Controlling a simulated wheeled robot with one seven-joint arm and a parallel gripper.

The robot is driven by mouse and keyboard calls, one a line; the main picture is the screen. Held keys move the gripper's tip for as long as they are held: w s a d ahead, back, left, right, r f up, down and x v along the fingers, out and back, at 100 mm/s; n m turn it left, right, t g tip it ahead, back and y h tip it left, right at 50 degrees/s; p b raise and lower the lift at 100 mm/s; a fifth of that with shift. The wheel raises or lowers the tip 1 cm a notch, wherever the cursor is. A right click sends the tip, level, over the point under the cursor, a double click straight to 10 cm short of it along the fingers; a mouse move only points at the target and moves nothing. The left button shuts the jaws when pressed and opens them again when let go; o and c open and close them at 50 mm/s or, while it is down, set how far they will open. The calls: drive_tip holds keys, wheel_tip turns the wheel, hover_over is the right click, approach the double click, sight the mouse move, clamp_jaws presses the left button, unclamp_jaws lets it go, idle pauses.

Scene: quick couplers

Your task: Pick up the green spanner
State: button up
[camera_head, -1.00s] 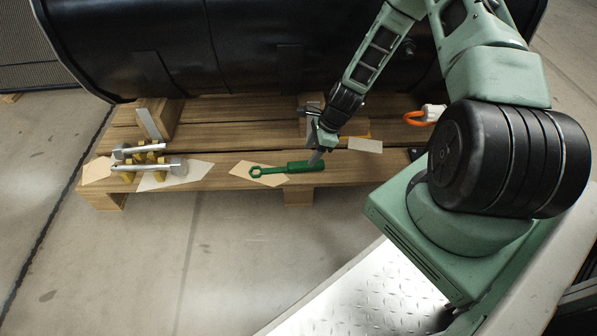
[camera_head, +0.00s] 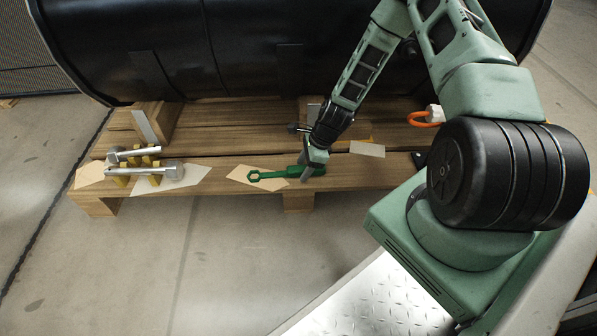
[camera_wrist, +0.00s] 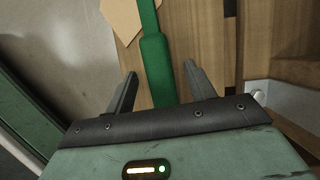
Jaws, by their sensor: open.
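The green spanner (camera_head: 270,174) lies on the wooden pallet, its ring end to the left over a tan patch and its thicker handle to the right. My gripper (camera_head: 306,176) is down at the handle end and partly hides it. In the wrist view the green handle (camera_wrist: 157,66) runs down between the two fingers of my open gripper (camera_wrist: 159,82). One finger is on each side of the handle, with a gap visible on the right.
The wooden pallet (camera_head: 220,177) carries a large black tank (camera_head: 220,50) behind the spanner. Silver couplers on yellow holders (camera_head: 150,172) stand at the left. A white and orange part (camera_head: 430,116) lies at the right. The pallet's front edge is close to the spanner.

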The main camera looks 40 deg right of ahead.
drive_tip(key=shift+f, duration=0.25)
idle(0.3)
drive_tip(key=c, duration=1.1)
drive_tip(key=shift+c, duration=0.2)
drive_tip(key=shift+r, duration=0.15)
wheel_tip(320, 180, up, 10)
drive_tip(key=p, duration=0.6)
drive_tip(key=shift+r, duration=0.15)
